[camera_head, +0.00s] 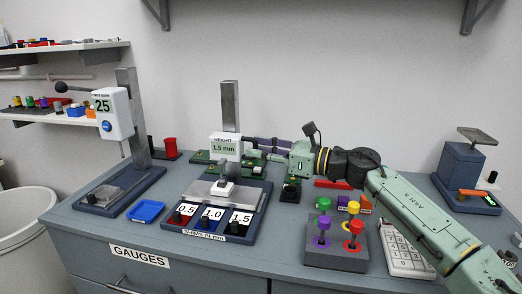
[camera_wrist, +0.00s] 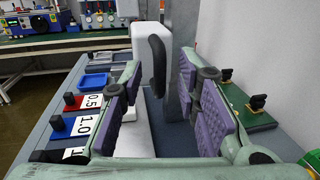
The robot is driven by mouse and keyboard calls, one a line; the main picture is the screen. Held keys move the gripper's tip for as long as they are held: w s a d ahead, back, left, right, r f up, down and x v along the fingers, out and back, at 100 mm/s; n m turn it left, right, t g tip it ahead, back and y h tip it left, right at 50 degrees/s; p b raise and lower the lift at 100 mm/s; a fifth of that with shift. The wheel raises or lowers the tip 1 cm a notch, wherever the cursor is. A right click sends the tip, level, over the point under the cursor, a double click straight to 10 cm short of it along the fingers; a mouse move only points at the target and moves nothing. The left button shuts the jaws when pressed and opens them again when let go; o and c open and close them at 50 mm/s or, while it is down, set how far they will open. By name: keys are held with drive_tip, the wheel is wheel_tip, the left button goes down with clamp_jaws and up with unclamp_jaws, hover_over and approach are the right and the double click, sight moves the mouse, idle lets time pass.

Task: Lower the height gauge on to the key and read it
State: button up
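My gripper (camera_head: 262,145) reaches in from the right, beside the gauge head. In the wrist view the purple-padded fingers of my gripper (camera_wrist: 160,78) are apart, with the gauge's black handle (camera_wrist: 158,62) in the gap between them. Neither finger clearly touches the handle. The display and key are hidden in the wrist view.
Shims marked 0.5, 1.0 and 1.5 (camera_head: 241,217) lie in front of the gauge. A blue tray (camera_head: 146,211) and a force gauge (camera_head: 112,112) reading 25 stand left. A grey block with coloured knobs (camera_head: 337,247) and a keypad (camera_head: 405,255) are right. Green boards lie behind the gauge.

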drive_tip(key=v, duration=0.7)
drive_tip(key=shift+d, duration=0.25)
drive_tip(key=shift+s+r, duration=0.1)
